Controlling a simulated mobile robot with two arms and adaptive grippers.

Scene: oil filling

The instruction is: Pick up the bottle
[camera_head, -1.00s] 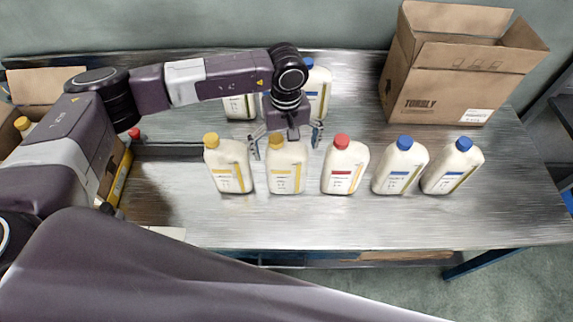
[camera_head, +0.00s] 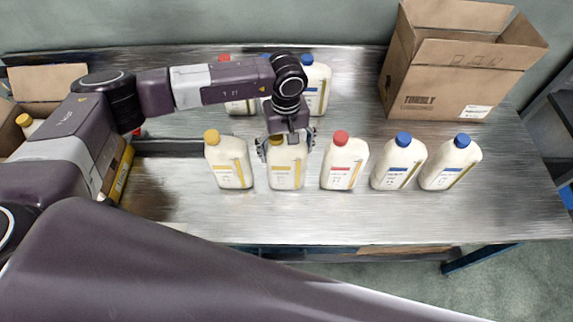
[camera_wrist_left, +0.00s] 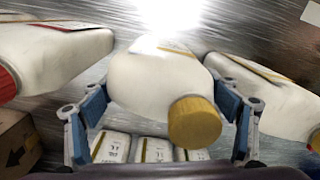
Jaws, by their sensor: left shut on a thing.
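A white bottle with a yellow cap (camera_head: 286,172) stands in the front row on the metal table. My left gripper (camera_head: 287,147) is over it from behind and above, with its fingers on both sides of the bottle's upper part. The left wrist view shows the same yellow-capped bottle (camera_wrist_left: 160,85) between the blue fingers of my left gripper (camera_wrist_left: 165,120). The gripper is shut on the bottle, which looks upright and still at table level. My right gripper is not in view.
A yellow-capped bottle (camera_head: 229,163) stands close on the left and a red-capped bottle (camera_head: 344,165) on the right. Two blue-capped bottles (camera_head: 398,167) stand further right. More bottles (camera_head: 316,90) are behind my arm. An open cardboard box (camera_head: 440,85) is at the back right. The table front (camera_head: 330,220) is clear.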

